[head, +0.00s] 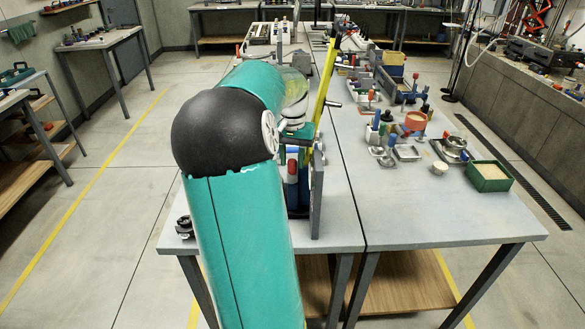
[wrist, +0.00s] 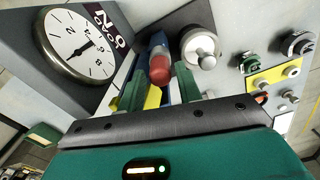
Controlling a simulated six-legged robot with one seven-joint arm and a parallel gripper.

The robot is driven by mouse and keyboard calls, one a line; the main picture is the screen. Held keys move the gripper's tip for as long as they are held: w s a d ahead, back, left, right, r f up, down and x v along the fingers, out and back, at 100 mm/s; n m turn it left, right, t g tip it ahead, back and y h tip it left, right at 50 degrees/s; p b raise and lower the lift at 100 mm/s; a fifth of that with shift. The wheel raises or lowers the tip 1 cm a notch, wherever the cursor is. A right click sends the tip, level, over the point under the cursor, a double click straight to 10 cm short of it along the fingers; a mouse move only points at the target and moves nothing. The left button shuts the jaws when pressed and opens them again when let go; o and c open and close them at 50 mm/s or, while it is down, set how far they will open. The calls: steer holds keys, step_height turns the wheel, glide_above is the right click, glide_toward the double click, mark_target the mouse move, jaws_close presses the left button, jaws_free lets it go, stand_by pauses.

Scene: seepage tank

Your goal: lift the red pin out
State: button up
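The red pin (wrist: 159,68) shows as a rounded red end on a blue part (wrist: 157,42) in the wrist view. In the head view, a red-topped blue piece (head: 292,167) stands beside a grey upright plate, and it looks like the same pin. My gripper (wrist: 163,85) is open, with one green finger on each side of the red end. Gaps show between the fingers and the red end. I cannot tell how far the fingertips reach along it. In the head view my arm hides most of the gripper.
A white round dial (wrist: 80,44) is left of the fingers, and a silver round knob (wrist: 201,46) is close on the right. The grey upright plate (head: 317,200) and a yellow bar (head: 325,90) stand by my gripper. The right bench holds many small parts and a green box (head: 488,184).

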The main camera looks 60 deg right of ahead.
mark_target(292, 161)
jaws_close()
steer(key=shift+r, duration=0.1)
steer(key=shift+r, duration=1.65)
stand_by(0.7)
steer(key=shift+r, duration=1.3)
